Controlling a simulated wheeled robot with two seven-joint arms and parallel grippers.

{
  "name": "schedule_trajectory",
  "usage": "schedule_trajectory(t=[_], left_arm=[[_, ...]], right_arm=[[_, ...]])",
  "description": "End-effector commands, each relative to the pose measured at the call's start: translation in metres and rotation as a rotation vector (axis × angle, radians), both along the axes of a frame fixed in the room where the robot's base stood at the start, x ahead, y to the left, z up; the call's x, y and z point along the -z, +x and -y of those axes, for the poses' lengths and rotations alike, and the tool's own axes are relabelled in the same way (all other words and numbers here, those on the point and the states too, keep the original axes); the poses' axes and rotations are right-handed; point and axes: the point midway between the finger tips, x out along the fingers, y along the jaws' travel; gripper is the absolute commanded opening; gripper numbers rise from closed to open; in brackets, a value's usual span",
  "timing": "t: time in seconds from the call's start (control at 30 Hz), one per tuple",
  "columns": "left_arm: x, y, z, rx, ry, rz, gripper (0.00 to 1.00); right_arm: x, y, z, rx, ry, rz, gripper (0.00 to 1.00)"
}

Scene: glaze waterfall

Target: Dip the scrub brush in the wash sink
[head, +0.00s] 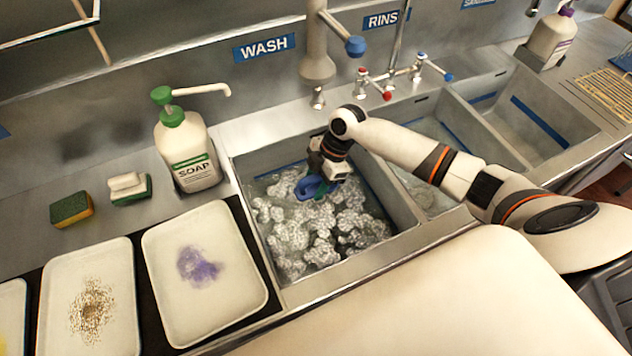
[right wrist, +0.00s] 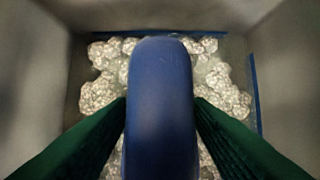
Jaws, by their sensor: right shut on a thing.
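The wash sink (head: 375,262) is the left basin, below the blue WASH sign, with foamy suds (head: 322,235) in it. It also shows in the right wrist view, with suds (right wrist: 98,92) below. My right gripper (head: 316,190) is over the back part of this sink, pointing down. It is shut on the blue scrub brush (head: 312,187), whose blue handle (right wrist: 160,110) sits between the green fingers in the right wrist view. The brush's bristles are hidden, and I cannot tell whether they touch the suds. My left gripper is not in view.
A soap bottle (head: 188,150), two sponges (head: 72,208) (head: 130,188) and soiled trays (head: 205,272) stand left of the sink. A faucet (head: 318,60) rises behind it. More basins (head: 530,115) lie to the right.

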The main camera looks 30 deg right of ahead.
Motion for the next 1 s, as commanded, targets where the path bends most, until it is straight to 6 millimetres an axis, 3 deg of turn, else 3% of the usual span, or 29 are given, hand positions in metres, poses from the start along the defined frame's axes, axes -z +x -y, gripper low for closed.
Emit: schedule_trajectory(t=[0.03,0.6,1.0], left_arm=[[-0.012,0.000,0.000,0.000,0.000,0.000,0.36],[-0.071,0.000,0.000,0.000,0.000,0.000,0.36],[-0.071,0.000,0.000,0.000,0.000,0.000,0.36]], right_arm=[[-0.013,0.000,0.000,0.000,0.000,0.001,0.27],[-0.080,0.000,0.000,0.001,0.001,0.002,0.27],[-0.080,0.000,0.000,0.000,0.000,0.001,0.27]])
